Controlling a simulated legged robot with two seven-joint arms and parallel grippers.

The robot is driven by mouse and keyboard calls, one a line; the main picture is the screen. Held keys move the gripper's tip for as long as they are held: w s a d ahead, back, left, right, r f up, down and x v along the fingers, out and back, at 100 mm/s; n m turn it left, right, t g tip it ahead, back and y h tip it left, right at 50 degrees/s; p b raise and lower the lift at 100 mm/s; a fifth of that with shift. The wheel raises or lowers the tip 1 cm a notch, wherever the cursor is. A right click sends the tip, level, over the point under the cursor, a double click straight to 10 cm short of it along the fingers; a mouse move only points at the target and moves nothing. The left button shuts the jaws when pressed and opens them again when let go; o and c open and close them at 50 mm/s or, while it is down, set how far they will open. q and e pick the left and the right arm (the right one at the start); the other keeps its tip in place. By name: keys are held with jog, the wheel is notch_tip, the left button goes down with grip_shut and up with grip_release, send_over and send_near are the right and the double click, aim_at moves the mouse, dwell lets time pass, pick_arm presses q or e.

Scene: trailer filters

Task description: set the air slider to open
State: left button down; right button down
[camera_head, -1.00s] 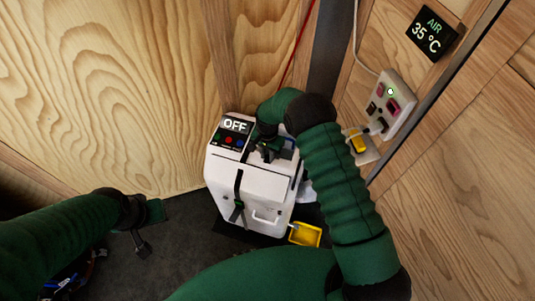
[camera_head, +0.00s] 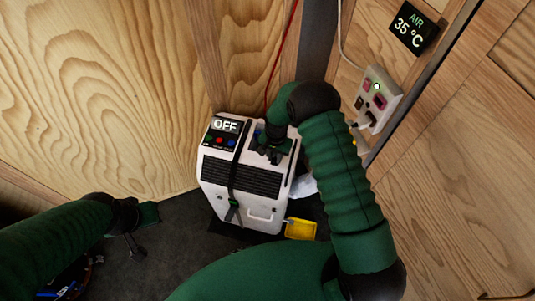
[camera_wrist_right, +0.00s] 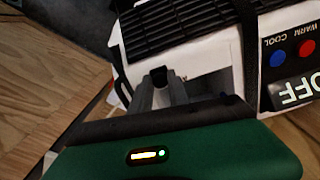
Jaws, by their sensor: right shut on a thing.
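The white air unit (camera_head: 262,213) stands upright in the corner. Its display (camera_head: 226,125) reads OFF, with coloured buttons below. A black slatted vent (camera_head: 215,171) shows uncovered across its upper front; it also shows in the right wrist view (camera_wrist_right: 180,25). My right gripper (camera_head: 273,157) is at the unit's top right. In the right wrist view its fingers (camera_wrist_right: 162,88) are shut on a small black piece (camera_wrist_right: 159,74), seemingly the air slider's knob, mostly hidden by the fingers. My left gripper (camera_head: 137,246) hangs apart from the unit, low at left; its jaw opening is unclear.
A black strap (camera_head: 234,180) runs down the unit's front. A yellow tray (camera_head: 301,229) is at its lower right. A socket panel (camera_head: 377,99) and an AIR 35 °C display (camera_head: 413,27) are on the right wall. Dark floor (camera_head: 170,255) is clear between left gripper and unit.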

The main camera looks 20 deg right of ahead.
jog(key=shift+w+d+r, duration=0.2)
jog(key=shift+w+d, duration=0.05)
jog(key=shift+d, duration=0.1)
jog(key=c, duration=1.5)
grip_release()
jog(key=shift+c, duration=0.2)
jog(key=shift+o, duration=1.2)
jog(key=shift+s, duration=0.1)
jog(key=shift+o, duration=0.2)
jog(key=shift+s+f, duration=0.1)
notch_tip(320, 180, up, 17)
jog(key=b, duration=0.1)
jog(key=shift+f, duration=0.15)
jog(key=shift+d, duration=0.1)
